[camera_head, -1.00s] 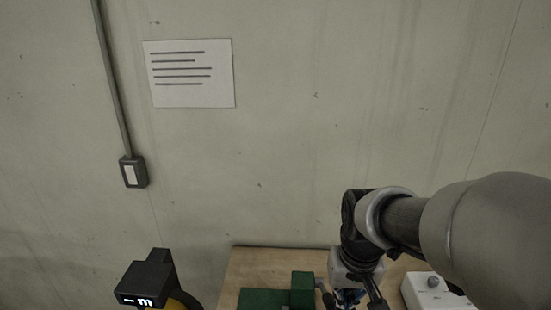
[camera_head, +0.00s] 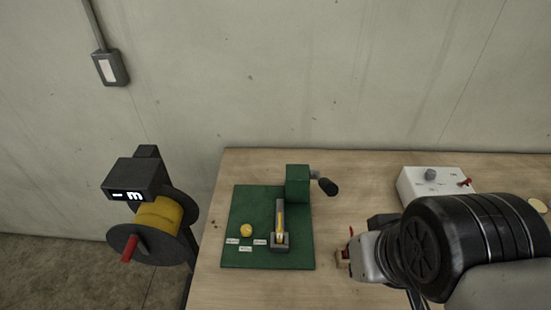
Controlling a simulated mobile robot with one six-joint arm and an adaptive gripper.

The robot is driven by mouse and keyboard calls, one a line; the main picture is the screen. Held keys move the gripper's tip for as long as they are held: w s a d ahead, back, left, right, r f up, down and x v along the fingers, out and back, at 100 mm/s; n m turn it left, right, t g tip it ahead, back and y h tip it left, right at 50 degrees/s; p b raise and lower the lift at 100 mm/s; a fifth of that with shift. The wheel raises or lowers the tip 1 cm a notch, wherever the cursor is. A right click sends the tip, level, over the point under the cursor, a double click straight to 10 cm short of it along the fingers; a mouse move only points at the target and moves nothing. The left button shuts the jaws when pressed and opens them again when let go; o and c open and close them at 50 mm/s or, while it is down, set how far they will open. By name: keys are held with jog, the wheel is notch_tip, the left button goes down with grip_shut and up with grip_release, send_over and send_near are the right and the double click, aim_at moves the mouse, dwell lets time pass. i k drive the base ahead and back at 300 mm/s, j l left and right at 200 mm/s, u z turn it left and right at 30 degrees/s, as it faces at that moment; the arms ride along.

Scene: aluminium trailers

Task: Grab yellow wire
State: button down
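Yellow wire (camera_head: 160,216) is wound on a dark spool (camera_head: 128,238) with a red handle, at the left of the table. A short yellow piece (camera_head: 280,217) also shows in the grey channel of the green fixture (camera_head: 240,207) on the table. My gripper (camera_head: 416,298) is at the lower right, to the right of the fixture and well apart from the spool. Its fingers are mostly hidden behind my arm and cut by the bottom edge, so I cannot tell whether it is open or holds anything.
A black meter box (camera_head: 135,180) sits above the spool. The green fixture has a green block (camera_head: 298,183) with a black crank (camera_head: 326,186). A white box (camera_head: 434,184) with a knob and red switch stands at the back right. The wooden table (camera_head: 370,172) has clear room between them.

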aim_at(279, 230)
jog(key=k+j+u, duration=0.1)
jog(key=j+u, duration=0.65)
jog(key=u, duration=0.15)
jog(key=k+j, duration=0.05)
